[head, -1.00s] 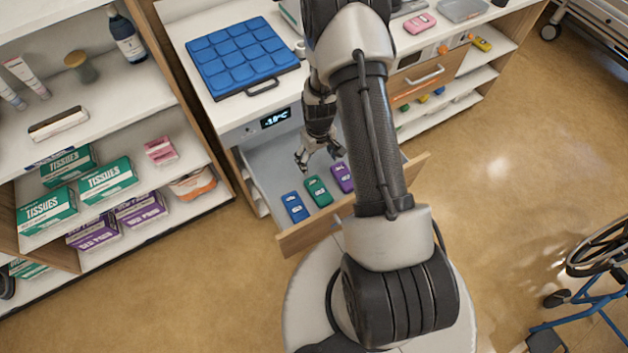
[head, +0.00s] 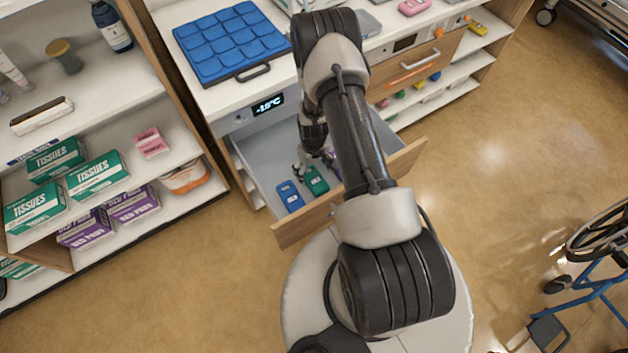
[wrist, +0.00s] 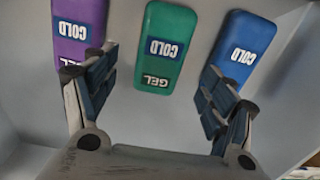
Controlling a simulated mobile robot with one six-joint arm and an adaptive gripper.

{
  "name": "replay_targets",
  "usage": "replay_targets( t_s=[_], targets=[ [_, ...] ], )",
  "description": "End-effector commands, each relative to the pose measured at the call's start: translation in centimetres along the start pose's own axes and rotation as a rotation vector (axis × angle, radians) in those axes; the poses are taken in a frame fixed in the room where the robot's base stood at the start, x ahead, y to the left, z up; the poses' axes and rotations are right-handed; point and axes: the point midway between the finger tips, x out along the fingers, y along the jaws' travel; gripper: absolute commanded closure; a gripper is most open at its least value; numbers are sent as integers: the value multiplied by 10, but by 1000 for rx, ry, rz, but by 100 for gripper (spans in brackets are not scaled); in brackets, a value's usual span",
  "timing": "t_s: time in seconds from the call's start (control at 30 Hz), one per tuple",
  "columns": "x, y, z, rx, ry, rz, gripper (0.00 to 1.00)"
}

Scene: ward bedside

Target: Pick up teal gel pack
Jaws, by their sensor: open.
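The teal gel pack (head: 316,181) lies in the open drawer (head: 262,155), between a blue pack and a purple pack. In the wrist view the teal gel pack (wrist: 164,50) is in the upper middle, with "COLD" and "GEL" labels. My gripper (wrist: 156,85) is open, with its fingers to either side of the teal pack's lower end in the picture. In the head view my gripper (head: 315,168) is low in the drawer at the teal pack, partly hidden by my arm. I cannot tell how high the fingertips are above the pack.
The blue pack (wrist: 240,50) and the purple pack (wrist: 78,32) lie close on either side. The drawer's wooden front (head: 292,231) stands out below a white cabinet top. A shelf of tissue boxes (head: 97,176) stands at left.

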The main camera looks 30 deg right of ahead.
Motion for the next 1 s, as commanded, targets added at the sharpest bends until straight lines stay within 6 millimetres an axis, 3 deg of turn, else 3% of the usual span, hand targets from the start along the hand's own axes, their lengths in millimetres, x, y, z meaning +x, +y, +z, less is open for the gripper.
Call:
replay_targets(
  t_s=[0.3,0.57,1.0],
  targets=[
    [46,-1,6,0,-2,0,23],
    [48,-1,5,0,-1,0,23],
    [48,-1,5,0,-1,0,53]
  ],
)
